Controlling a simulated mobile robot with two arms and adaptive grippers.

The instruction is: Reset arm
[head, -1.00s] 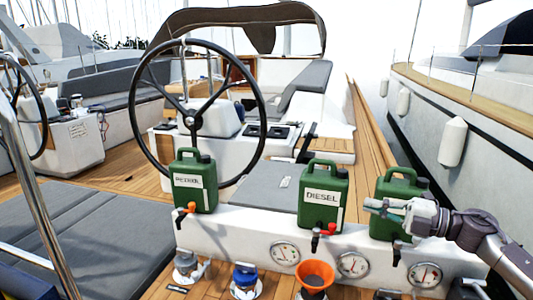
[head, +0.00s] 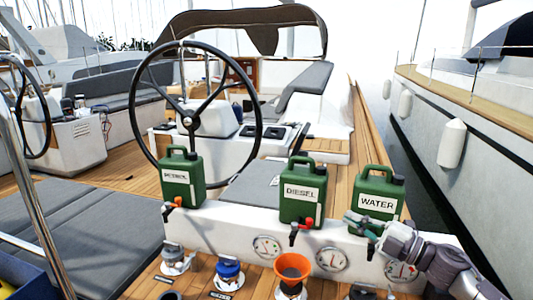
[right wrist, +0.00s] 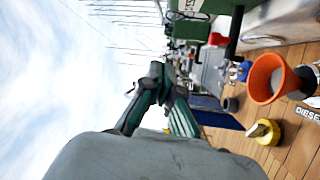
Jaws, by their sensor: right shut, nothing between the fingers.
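My right gripper (head: 361,223) is shut and empty in the head view, in front of the lower part of the green WATER can (head: 376,190). I cannot tell whether it touches the can. In the right wrist view the gripper's dark fingers (right wrist: 150,95) are together with nothing between them. My right arm comes in from the lower right. My left gripper is not in view.
Green DIESEL (head: 302,192) and PETROL (head: 182,178) cans stand on the white ledge (head: 235,222). Gauges are below. An orange funnel (head: 292,268) and a blue-capped filler (head: 228,270) are on the wooden deck. A steering wheel (head: 258,120) stands behind.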

